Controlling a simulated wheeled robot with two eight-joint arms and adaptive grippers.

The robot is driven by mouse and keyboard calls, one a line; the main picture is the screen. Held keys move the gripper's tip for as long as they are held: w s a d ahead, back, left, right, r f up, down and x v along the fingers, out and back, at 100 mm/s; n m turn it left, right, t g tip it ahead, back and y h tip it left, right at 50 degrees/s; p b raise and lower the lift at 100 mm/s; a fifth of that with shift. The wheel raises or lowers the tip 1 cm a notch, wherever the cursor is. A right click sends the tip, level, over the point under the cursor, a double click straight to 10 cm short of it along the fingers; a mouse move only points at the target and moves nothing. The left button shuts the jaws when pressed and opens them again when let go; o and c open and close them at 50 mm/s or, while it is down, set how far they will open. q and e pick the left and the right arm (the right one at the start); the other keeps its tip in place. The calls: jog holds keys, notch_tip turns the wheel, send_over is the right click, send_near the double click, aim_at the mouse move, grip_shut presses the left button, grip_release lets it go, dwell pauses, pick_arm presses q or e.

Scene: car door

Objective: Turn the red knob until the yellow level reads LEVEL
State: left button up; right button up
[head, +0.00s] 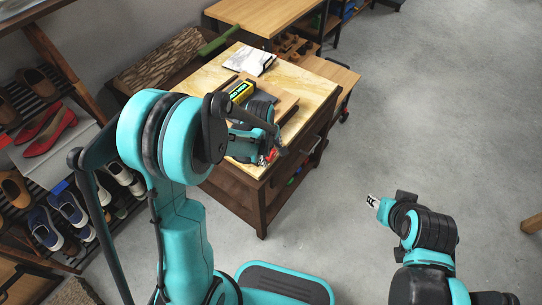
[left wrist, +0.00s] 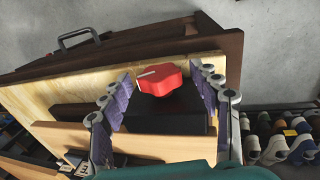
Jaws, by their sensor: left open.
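The red knob (left wrist: 160,83), a lobed cap with a pale pointer line, sits on top of a black block (left wrist: 168,112) in the left wrist view. My left gripper (left wrist: 162,88) is open, with one finger on each side of the knob and a gap visible on both sides. In the head view my left gripper (head: 268,154) is over the front of the table, and my arm hides most of the knob. My right gripper (head: 372,201) is off to the right, away from the table.
The wooden table (head: 312,88) has a board on it and a white cloth or paper (head: 250,60) at the back. A shoe rack (head: 50,165) stands at the left. A bench (head: 268,15) stands behind the table.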

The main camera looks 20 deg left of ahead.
pick_arm(q)
jog(key=shift+f, duration=0.1)
jog(key=c, duration=1.2)
jog(key=shift+o, duration=0.2)
jog(key=shift+s+a+f+t+h+b, duration=0.15)
jog(key=shift+t+h+b, duration=0.3)
jog(key=shift+t, duration=0.65)
jog(key=t+h, duration=0.1)
jog(key=t, duration=0.1)
jog(key=shift+s+t, duration=0.1)
jog(key=shift+t, duration=0.3)
jog(key=o, duration=1.2)
jog(key=shift+c, duration=0.2)
